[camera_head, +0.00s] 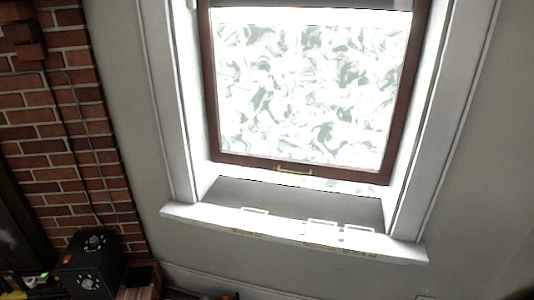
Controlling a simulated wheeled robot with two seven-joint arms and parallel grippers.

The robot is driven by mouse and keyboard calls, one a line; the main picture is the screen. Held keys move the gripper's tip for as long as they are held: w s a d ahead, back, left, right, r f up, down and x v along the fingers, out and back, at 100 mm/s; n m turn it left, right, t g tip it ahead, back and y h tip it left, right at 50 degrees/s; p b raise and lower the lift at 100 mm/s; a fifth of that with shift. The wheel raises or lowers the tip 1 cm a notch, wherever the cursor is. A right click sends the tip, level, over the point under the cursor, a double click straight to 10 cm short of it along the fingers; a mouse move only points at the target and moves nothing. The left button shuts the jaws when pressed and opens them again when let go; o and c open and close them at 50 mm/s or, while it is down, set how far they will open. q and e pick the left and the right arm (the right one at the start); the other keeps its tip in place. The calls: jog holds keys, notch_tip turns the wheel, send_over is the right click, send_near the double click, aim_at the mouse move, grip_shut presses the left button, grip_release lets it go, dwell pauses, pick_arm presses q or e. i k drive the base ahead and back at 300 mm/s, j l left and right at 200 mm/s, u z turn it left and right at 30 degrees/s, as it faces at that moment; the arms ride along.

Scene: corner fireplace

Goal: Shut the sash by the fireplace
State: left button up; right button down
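The window sash (300,173) has a dark reddish-brown frame around bright, patterned glass (305,95). It sits inside a white window casing in the upper middle of the head view. A small brass-coloured handle (294,172) is on its bottom rail. Below the rail are a bright strip and a grey band, then the white sill (190,214); the rail appears apart from the sill. The top of the sash is cut off by the picture edge. The brick fireplace (55,130) is at the left. Neither of my grippers is in view.
A black box with knobs (90,264) stands at the bottom left by the bricks. Thin cables (85,150) run down the brickwork. Pale rectangular outlines show along the sill; I cannot tell what they are. The wall (480,180) at the right is bare.

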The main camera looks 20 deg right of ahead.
aim_at(419, 10)
jog(key=i+l+u, duration=0.1)
jog(key=i, duration=0.8)
